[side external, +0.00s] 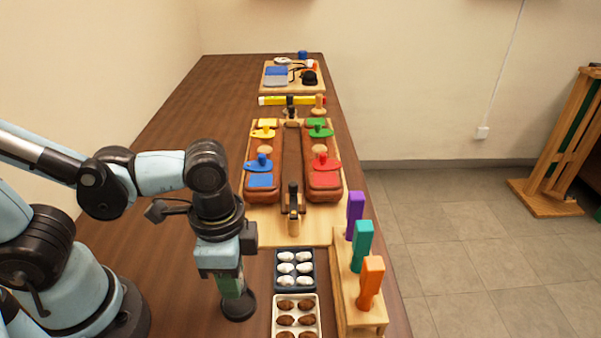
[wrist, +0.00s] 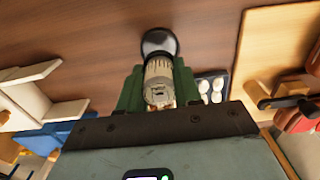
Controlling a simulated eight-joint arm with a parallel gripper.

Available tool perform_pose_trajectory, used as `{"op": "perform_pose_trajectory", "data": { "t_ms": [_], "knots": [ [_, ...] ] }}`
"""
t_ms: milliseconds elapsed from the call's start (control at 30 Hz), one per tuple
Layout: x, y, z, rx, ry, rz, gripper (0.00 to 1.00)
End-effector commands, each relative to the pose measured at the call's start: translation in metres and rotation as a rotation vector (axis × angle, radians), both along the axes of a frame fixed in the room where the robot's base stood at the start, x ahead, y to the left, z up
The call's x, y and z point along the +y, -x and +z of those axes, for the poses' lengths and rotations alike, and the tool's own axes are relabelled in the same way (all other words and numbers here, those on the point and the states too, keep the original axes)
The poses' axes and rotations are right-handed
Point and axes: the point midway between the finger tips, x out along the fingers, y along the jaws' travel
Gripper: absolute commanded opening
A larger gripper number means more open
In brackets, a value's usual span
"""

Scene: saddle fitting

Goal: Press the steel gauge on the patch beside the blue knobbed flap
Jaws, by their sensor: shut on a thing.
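My gripper (wrist: 158,88) is shut on the steel gauge (wrist: 157,70), a ribbed pale-grey cylinder with a wide black round foot. In the side view my gripper (side external: 234,288) points down at the near table, with the gauge's black foot (side external: 238,307) below the fingers. I cannot tell whether the foot touches the table. The brown saddle (side external: 325,190) lies on a wooden board farther back. The blue knobbed flap (side external: 263,163) is on its left panel, with a flat blue patch (side external: 260,181) just in front of it. Yellow, green and red knobbed flaps are on the saddle too.
A dark tray of white lumps (side external: 295,255) and a pale tray of brown lumps (side external: 318,300) stand right of my gripper. A wooden rack (side external: 345,300) holds purple, teal and orange handles. An upright dark-topped post (side external: 293,205) stands at the saddle's near end.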

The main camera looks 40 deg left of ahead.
Motion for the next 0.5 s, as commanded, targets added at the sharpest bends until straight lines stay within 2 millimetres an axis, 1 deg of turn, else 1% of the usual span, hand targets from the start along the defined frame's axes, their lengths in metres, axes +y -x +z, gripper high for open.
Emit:
{"op": "perform_pose_trajectory", "data": {
  "t_ms": [67, 167, 267, 367, 400, 467, 500],
  "knots": [
    [0.001, -0.004, 0.002, 0.0, 0.0, 0.009, 0.12],
    [0.004, -0.018, 0.007, 0.0, 0.0, 0.042, 0.12],
    [0.012, -0.044, 0.015, 0.0, 0.0, 0.1, 0.12],
    [0.028, -0.078, 0.026, 0.0, 0.0, 0.177, 0.12],
    [0.037, -0.092, 0.031, 0.0, 0.0, 0.209, 0.12],
    [0.052, -0.113, 0.036, 0.0, 0.0, 0.258, 0.12],
    [0.063, -0.126, 0.04, 0.0, 0.0, 0.289, 0.12]
  ]
}}
